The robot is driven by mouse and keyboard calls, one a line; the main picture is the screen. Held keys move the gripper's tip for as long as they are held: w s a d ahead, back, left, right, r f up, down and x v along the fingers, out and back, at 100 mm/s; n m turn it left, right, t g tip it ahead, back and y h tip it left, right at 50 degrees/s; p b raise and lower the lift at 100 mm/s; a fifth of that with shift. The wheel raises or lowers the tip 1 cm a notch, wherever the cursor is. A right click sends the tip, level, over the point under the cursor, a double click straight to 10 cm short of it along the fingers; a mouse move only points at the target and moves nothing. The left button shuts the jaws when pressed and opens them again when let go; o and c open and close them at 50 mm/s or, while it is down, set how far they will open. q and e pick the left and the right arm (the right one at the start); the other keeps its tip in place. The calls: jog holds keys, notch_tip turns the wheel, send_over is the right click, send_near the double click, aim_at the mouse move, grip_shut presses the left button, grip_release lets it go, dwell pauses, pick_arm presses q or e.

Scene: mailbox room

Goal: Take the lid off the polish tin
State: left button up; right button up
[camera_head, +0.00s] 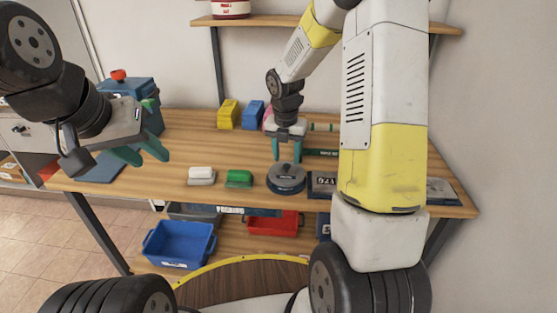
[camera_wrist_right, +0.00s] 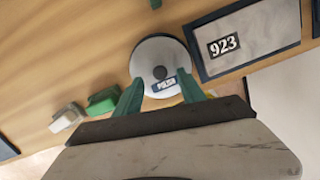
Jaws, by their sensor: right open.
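The polish tin (camera_head: 286,182) is a round, dark grey tin near the front edge of the wooden table in the head view. Its lid (camera_wrist_right: 155,55) is a light grey disc with a dark centre knob and a "POLISH" label, and it sits on the tin. My right gripper (camera_head: 287,157) points down just above the tin with its green fingers apart. In the right wrist view the open fingers (camera_wrist_right: 161,92) show at the near side of the lid; I cannot tell whether they touch it. My left gripper (camera_head: 143,155) is open and empty over the table's left part.
A green brush or block (camera_head: 239,178) and a white one (camera_head: 201,176) lie left of the tin. A tray marked 923 (camera_wrist_right: 248,40) lies close beside it. Yellow (camera_head: 228,114) and blue boxes stand behind. Blue (camera_head: 178,245) and red bins sit on the lower shelf.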

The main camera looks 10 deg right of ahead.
aim_at(287, 165)
jog(key=f, duration=0.3)
jog(key=shift+w+d+f, duration=0.1)
jog(key=shift+w+d, duration=0.05)
jog(key=shift+w, duration=0.05)
jog(key=shift+c, duration=0.5)
grip_shut()
